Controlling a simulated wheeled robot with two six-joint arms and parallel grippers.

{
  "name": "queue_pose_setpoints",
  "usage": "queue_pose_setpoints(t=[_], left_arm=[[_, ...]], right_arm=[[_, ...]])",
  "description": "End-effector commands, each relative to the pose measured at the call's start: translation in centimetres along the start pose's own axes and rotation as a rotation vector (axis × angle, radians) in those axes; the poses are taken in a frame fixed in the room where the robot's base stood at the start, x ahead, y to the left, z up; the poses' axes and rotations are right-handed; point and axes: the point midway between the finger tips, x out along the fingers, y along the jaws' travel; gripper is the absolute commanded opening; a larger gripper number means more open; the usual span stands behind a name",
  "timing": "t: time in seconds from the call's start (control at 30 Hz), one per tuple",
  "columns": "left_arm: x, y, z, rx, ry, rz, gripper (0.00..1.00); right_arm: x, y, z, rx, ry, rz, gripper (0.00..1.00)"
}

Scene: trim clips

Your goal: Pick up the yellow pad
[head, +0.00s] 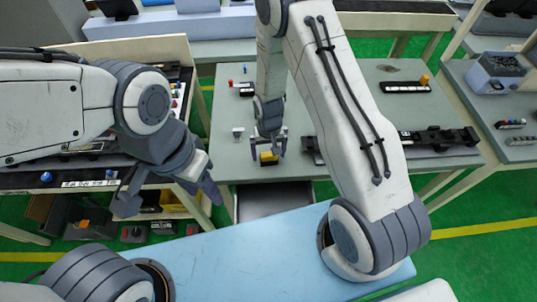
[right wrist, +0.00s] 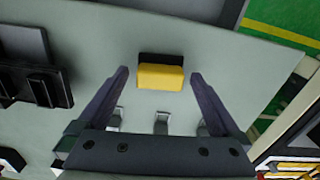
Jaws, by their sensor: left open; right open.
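The yellow pad (head: 268,158) lies on the grey-green table in the head view. In the right wrist view the yellow pad (right wrist: 161,78) is a small block with a black part along one long side. My right gripper (head: 268,142) is open over it. In the right wrist view its two fingers stand on either side of the pad with a gap at each side, and nothing is between them in grip. I cannot tell how far the tips are above the table. My left gripper (head: 170,199) is open and empty at the left, away from the pad.
Small grey clips (right wrist: 161,121) lie near the pad. A black rail (head: 440,139) lies on the table's right side, and a black strip (head: 405,87) lies further back. A shelf with trays and parts stands at the left. The table (head: 330,80) behind the pad has bare room.

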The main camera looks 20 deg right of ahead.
Motion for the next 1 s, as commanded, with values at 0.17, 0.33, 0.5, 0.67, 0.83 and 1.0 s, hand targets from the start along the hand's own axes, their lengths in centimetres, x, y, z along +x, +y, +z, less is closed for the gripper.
queue_pose_setpoints(t=[0.17, 0.33, 0.5, 0.67, 0.83, 1.0], left_arm=[[-0.36, 0.03, -0.02, 0.001, 0.0, 0.0, 0.5], [-0.3, 0.02, -0.01, 0.001, 0.0, 0.0, 0.5], [-0.3, 0.02, -0.01, 0.001, 0.0, 0.0, 0.5], [-0.3, 0.02, -0.01, 0.0, 0.0, 0.0, 0.5], [-0.28, 0.02, -0.01, 0.0, 0.0, 0.0, 0.5], [0.04, 0.0, 0.0, 0.0, 0.0, 0.0, 0.5]], right_arm=[[1.01, 0.0, 0.02, 0.0, 0.0, 0.0, 1.0], [1.08, -0.01, 0.01, 0.0, 0.001, 0.0, 1.0], [1.06, 0.0, 0.02, 0.0, 0.0, 0.0, 0.5], [1.03, -0.01, 0.02, 0.0, 0.0, 0.0, 0.19], [1.0, 0.0, 0.02, 0.0, 0.001, 0.0, 0.19], [0.49, -0.01, -0.01, 0.0, 0.001, 0.0, 0.19]])
